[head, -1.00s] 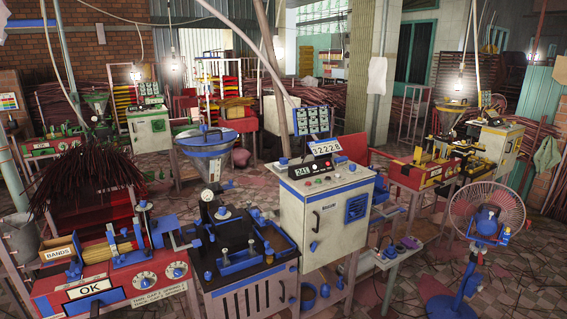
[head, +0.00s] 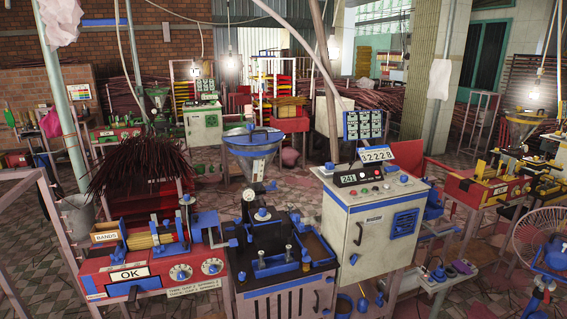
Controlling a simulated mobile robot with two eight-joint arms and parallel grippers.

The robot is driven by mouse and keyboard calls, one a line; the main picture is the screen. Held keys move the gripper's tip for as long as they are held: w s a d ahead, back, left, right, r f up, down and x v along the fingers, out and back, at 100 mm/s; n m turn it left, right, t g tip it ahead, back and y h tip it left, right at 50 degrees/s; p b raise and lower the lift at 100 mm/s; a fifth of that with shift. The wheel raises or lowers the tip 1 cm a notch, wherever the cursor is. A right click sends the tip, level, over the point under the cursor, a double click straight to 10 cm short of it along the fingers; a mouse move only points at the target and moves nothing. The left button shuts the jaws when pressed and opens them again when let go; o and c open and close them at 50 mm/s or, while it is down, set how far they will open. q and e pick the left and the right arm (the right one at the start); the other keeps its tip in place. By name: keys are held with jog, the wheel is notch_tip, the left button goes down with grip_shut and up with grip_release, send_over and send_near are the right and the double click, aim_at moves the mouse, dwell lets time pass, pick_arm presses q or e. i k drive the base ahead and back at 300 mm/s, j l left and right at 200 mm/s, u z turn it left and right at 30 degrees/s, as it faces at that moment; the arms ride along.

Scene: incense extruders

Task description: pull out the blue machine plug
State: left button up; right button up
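The blue machine's white control cabinet (head: 362,225) with blue trim stands right of centre in the head view. It carries a display reading 241 and a sign reading 32228. On a low white stand (head: 455,277) to its right sits a small blue piece (head: 438,272) with a dark cord rising near it. It may be the plug, but it is too small to tell. The blue-trimmed extruder (head: 280,262) with its funnel hopper (head: 250,148) stands left of the cabinet. Neither of my grippers is in view.
A red bench (head: 130,272) with incense bundles and an OK sign is at left. A blue fan (head: 545,250) stands at the right edge. A yellow-trimmed machine (head: 490,183) is behind it.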

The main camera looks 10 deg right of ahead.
aim_at(328, 165)
jog(key=i+l+u, duration=0.4)
jog(key=l, duration=0.2)
jog(key=l+u, duration=0.15)
jog(key=l, duration=0.2)
jog(key=i+l, duration=0.15)
jog(key=l, duration=0.2)
jog(key=i+l, duration=0.15)
jog(key=l, duration=0.25)
jog(key=i+l+u, duration=0.1)
jog(key=l, duration=0.25)
jog(key=i+l, duration=0.15)
jog(key=l, duration=0.2)
